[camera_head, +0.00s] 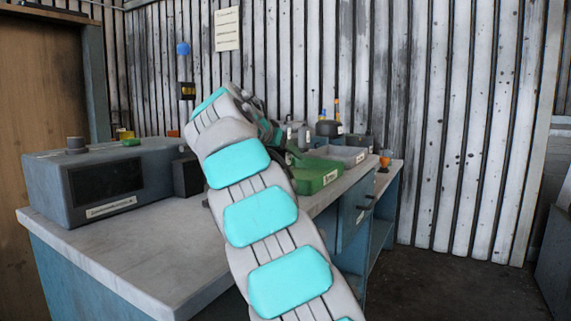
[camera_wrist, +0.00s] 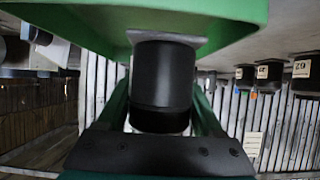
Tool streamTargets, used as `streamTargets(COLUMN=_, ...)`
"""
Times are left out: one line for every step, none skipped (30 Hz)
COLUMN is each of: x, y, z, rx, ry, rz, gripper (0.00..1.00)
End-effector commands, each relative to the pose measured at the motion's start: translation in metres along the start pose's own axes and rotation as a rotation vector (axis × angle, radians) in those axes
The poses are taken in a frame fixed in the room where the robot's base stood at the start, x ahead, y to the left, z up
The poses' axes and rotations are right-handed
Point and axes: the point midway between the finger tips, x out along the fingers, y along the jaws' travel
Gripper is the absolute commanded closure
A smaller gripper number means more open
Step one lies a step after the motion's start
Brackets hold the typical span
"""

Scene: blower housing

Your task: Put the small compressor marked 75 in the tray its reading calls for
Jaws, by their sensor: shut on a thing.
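In the wrist view, which looks inverted, my gripper (camera_wrist: 163,100) has its green fingers closed on both sides of a small black compressor (camera_wrist: 160,85) with a grey base. No number shows on its visible side. The green tray (camera_wrist: 90,25) lies close to the compressor's base; I cannot tell whether they touch. In the head view the green tray (camera_head: 317,176) stands on the bench beside a grey tray (camera_head: 348,154). My arm hides the held compressor and most of the gripper there.
Several labelled black compressors (camera_wrist: 268,72) stand near the tray. A grey machine with a dark display (camera_head: 105,180) fills the bench's left part. The front of the bench top (camera_head: 150,255) is clear. A written sheet (camera_head: 227,29) hangs on the wall. An orange object (camera_head: 385,159) stands right of the trays.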

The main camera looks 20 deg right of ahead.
Motion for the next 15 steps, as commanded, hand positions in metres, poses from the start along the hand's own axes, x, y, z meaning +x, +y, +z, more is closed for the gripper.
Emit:
streamTargets(x=0.004, y=-0.002, z=-0.003, rx=0.000, ry=0.001, rz=-0.001, gripper=1.00)
streamTargets(x=0.005, y=-0.003, z=-0.003, rx=0.001, ry=0.001, rz=-0.001, gripper=1.00)
streamTargets(x=0.006, y=-0.004, z=-0.004, rx=0.002, ry=0.002, rz=-0.002, gripper=1.00)
streamTargets(x=0.006, y=-0.004, z=-0.005, rx=0.002, ry=0.003, rz=-0.002, gripper=1.00)
streamTargets(x=0.007, y=-0.005, z=-0.005, rx=0.002, ry=0.004, rz=-0.003, gripper=1.00)
streamTargets(x=0.007, y=-0.005, z=-0.006, rx=0.003, ry=0.004, rz=-0.003, gripper=1.00)
streamTargets(x=0.008, y=-0.005, z=-0.006, rx=0.002, ry=0.004, rz=-0.003, gripper=1.00)
streamTargets(x=0.008, y=-0.005, z=-0.005, rx=0.002, ry=0.004, rz=-0.003, gripper=1.00)
streamTargets(x=0.008, y=-0.005, z=-0.005, rx=0.002, ry=0.004, rz=-0.002, gripper=1.00)
streamTargets(x=0.009, y=-0.005, z=-0.004, rx=0.002, ry=0.003, rz=-0.002, gripper=1.00)
streamTargets(x=0.009, y=-0.005, z=-0.003, rx=0.001, ry=0.003, rz=-0.001, gripper=1.00)
streamTargets(x=0.011, y=-0.004, z=-0.001, rx=0.000, ry=0.002, rz=0.001, gripper=1.00)
streamTargets(x=0.011, y=-0.004, z=0.001, rx=-0.001, ry=0.001, rz=0.002, gripper=1.00)
streamTargets(x=0.012, y=-0.004, z=0.003, rx=-0.001, ry=0.001, rz=0.002, gripper=1.00)
streamTargets(x=0.014, y=-0.004, z=0.005, rx=-0.001, ry=0.002, rz=0.001, gripper=1.00)
